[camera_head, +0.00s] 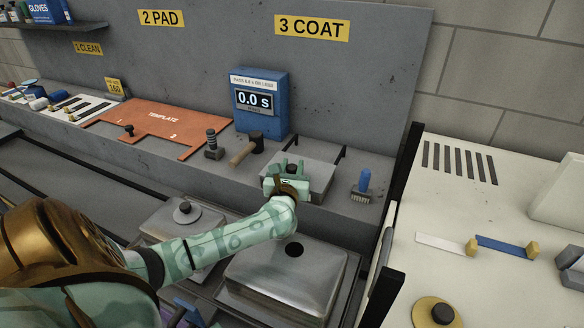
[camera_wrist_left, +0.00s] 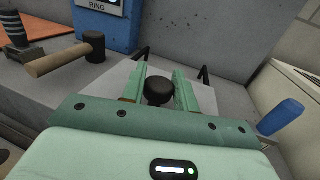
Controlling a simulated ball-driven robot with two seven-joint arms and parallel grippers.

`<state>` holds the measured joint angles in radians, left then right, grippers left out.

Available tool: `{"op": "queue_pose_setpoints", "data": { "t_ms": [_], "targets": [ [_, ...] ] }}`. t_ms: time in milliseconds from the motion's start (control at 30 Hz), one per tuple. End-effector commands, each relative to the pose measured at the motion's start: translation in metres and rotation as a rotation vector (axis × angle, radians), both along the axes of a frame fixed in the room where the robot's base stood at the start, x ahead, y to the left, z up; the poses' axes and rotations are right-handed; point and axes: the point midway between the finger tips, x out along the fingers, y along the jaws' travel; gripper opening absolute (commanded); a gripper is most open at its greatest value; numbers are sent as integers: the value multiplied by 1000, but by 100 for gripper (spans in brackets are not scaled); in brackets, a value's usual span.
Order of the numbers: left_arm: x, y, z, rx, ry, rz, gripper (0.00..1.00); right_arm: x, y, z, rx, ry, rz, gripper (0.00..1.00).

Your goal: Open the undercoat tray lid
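My left gripper (camera_head: 288,169) reaches over the back bench below the "3 COAT" sign. Its fingers lie close on both sides of the black knob (camera_wrist_left: 159,92) of a flat grey lid (camera_head: 318,176) and appear shut on it. The lid also shows under the fingers in the left wrist view (camera_wrist_left: 205,100). It looks about level, in front of two black rods; I cannot tell whether it touches the bench. In front of the bench, a large metal lid (camera_head: 265,275) and a smaller one (camera_head: 160,222) are seated. No tray label is readable. My right gripper is not in view.
A blue timer (camera_head: 262,112) reading 0.0 s stands behind. The orange template (camera_head: 160,116) is farther left. A black upright edge (camera_head: 404,180) separates the right-hand white counter (camera_head: 460,205).

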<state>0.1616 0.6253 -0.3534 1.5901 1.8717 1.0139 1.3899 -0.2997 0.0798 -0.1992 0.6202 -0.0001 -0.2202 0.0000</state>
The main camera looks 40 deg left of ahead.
Motion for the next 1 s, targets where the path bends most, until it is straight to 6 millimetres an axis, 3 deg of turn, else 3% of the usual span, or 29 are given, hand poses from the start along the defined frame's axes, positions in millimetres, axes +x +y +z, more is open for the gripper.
{"op": "queue_pose_setpoints", "data": {
  "t_ms": [233, 500, 633, 767, 1000],
  "targets": [
    [12, 4, -3, 1, -1, 3, 0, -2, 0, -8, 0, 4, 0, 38],
    [81, 26, -8, -2, -1, 5, 0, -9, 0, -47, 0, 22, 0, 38],
    [105, 33, -7, -2, 3, 4, 0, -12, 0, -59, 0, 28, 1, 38],
    [115, 37, -3, 0, 2, 1, 0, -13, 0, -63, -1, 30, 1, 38],
    [115, 37, -1, -1, 3, 0, 0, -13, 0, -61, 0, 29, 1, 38]
  ]
}}
